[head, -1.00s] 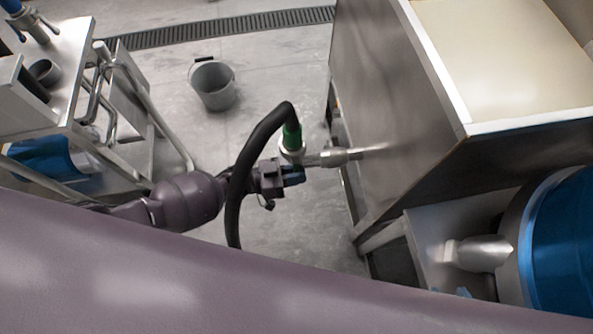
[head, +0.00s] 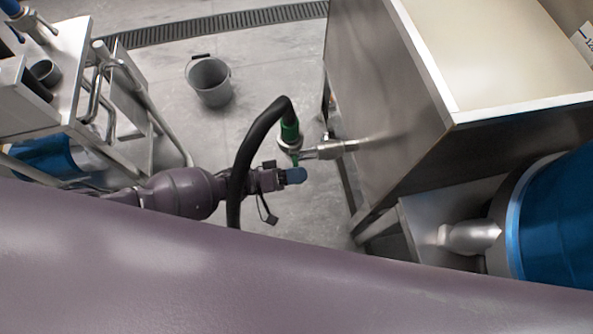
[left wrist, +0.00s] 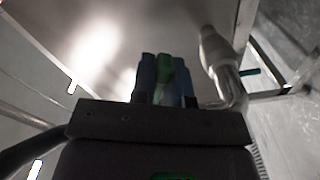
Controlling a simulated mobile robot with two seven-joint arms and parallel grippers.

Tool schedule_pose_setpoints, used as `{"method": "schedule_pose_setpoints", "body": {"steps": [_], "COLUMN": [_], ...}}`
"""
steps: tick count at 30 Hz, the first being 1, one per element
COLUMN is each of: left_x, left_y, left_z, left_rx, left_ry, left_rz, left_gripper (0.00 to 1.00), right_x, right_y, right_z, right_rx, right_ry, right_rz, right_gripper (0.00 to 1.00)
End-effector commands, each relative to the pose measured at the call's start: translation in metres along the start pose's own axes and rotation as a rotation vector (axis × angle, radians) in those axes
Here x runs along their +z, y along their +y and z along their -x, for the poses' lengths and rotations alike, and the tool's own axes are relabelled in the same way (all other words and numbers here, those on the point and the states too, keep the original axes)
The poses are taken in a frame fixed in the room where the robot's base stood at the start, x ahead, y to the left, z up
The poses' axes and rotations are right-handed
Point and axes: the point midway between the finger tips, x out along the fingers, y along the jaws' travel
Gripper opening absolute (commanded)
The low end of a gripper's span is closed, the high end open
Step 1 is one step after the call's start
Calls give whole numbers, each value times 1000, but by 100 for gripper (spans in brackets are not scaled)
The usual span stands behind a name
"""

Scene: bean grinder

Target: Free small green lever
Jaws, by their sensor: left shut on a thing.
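My left gripper (head: 293,175) has blue fingertips and sits just below the metal pipe fitting (head: 328,150) on the side of the steel cabinet. In the left wrist view the fingers (left wrist: 164,85) are shut on the small green lever (left wrist: 164,68). In the head view a thin bit of the green lever (head: 295,160) shows between the fingers and the fitting. A black hose (head: 248,150) with a green collar (head: 290,131) joins the fitting from above and loops down in front of my left wrist. My right gripper is not in view.
The steel cabinet (head: 385,110) stands at the right, with a blue machine (head: 560,225) below it. A steel cart (head: 75,65) is at the left. A grey bucket (head: 209,88) stands on the open floor. My purple body part covers the foreground.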

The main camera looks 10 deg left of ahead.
Motion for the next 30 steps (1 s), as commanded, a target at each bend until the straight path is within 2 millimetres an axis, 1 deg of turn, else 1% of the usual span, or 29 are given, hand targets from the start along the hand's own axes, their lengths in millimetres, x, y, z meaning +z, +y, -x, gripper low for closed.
{"method": "schedule_pose_setpoints", "body": {"steps": [6, 15, 21, 30], "left_x": [-1, -3, -4, -5], "left_y": [10, 19, 21, 23], "left_z": [0, 0, 1, 0], "left_rx": [1, 0, -1, 0], "left_ry": [-2, -1, -1, 0], "left_rz": [185, 372, 437, 464], "left_gripper": [0, 0, 0, 0], "right_x": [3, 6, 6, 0], "right_y": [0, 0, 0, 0], "right_z": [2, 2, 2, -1], "right_rx": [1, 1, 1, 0], "right_ry": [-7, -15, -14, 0], "right_rz": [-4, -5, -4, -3], "right_gripper": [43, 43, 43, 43]}}
